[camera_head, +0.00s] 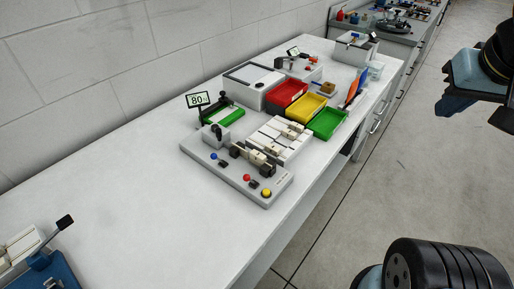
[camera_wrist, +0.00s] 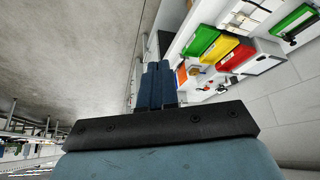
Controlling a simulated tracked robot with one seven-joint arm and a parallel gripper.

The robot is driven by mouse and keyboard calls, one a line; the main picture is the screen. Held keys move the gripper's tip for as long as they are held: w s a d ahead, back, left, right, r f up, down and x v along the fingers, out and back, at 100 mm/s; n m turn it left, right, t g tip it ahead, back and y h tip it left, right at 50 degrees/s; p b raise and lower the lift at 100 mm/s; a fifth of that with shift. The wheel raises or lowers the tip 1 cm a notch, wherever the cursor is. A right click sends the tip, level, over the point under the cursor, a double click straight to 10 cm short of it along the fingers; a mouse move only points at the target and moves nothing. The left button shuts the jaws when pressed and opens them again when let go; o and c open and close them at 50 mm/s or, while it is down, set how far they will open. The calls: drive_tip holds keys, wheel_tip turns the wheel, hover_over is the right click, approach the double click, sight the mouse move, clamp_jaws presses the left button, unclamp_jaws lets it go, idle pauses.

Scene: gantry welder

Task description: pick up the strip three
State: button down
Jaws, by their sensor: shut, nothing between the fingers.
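A white slotted holder (camera_head: 262,136) with several pale strips stands on the bench in the head view, behind the grey welder base (camera_head: 222,171). Small beige and black blocks (camera_head: 256,158) sit on the welder. I cannot tell which strip is number three; no numbers are readable. In the wrist view my gripper (camera_wrist: 157,68) shows two dark blue fingers, shut together and empty. It is over the floor side, apart from the bench and its bins.
Red (camera_head: 287,93), yellow (camera_head: 307,107) and green (camera_head: 327,123) bins stand behind the holder, beside a grey box (camera_head: 254,84). A display reading 80 (camera_head: 198,99) stands left. A blue device (camera_head: 48,270) is at the near left. Bare bench lies between it and the welder.

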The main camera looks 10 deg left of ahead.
drive_tip(key=c, duration=1.6)
unclamp_jaws()
drive_tip(key=shift+w+a, duration=0.2)
drive_tip(key=o, duration=0.7)
drive_tip(key=w+a+n, duration=0.1)
drive_tip(key=w+a, duration=0.1)
drive_tip(key=w+a+f+n+g, duration=0.1)
drive_tip(key=w+a, duration=0.1)
drive_tip(key=a, duration=0.1)
drive_tip(key=w+a+n, duration=0.2)
drive_tip(key=a, duration=0.1)
drive_tip(key=shift+a+f+g+y, duration=0.1)
drive_tip(key=shift+f+g+y, duration=0.1)
drive_tip(key=shift+g+y, duration=0.2)
drive_tip(key=n+g, duration=0.4)
drive_tip(key=n, duration=0.5)
hover_over(256, 153)
wheel_tip(256, 153, down, 12)
drive_tip(key=r, duration=0.1)
drive_tip(key=shift+h, duration=0.4)
wheel_tip(256, 153, down, 14)
drive_tip(key=shift+w+a, duration=0.1)
